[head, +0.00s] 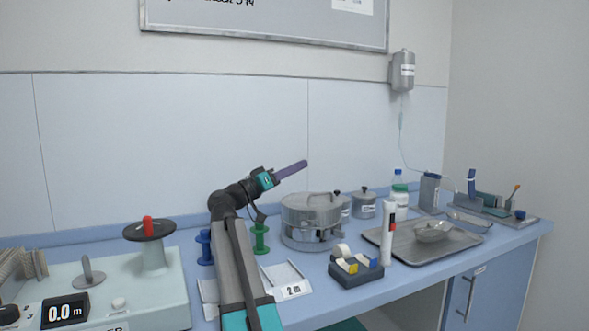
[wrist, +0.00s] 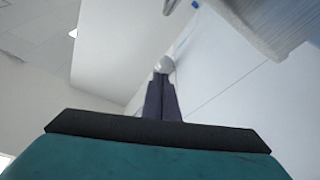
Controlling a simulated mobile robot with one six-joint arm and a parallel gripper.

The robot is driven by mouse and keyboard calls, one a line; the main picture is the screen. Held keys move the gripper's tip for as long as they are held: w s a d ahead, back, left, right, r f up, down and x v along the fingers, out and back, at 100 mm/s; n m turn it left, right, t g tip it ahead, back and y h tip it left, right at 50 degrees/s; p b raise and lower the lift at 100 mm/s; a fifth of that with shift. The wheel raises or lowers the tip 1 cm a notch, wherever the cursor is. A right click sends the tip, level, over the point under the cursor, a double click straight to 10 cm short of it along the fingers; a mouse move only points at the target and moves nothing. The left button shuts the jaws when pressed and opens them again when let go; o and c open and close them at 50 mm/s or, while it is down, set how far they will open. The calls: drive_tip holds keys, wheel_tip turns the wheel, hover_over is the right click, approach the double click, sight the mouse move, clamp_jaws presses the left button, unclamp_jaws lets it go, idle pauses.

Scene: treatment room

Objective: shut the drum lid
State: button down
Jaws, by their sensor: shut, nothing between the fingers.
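The drum (head: 308,230) is a round metal vessel standing on the blue counter, right of my arm. At this size I cannot tell whether the lid sits fully down. My gripper (head: 304,163) is above the drum, apart from it, pointing up and to the right. Its purple fingers are together and empty. The wrist view shows the shut fingers (wrist: 162,82) against the wall and ceiling; I do not recognise the drum there.
A tape dispenser (head: 355,267) and a white upright tube (head: 388,232) stand in front and right of the drum. A metal tray (head: 455,249) holds a bowl (head: 432,229). Green (head: 260,238) and blue (head: 205,247) spools stand left.

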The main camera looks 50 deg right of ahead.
drive_tip(key=v, duration=0.7)
drive_tip(key=shift+a+p, duration=0.15)
drive_tip(key=shift+p, duration=0.15)
drive_tip(key=shift+s+f, duration=0.1)
idle(0.3)
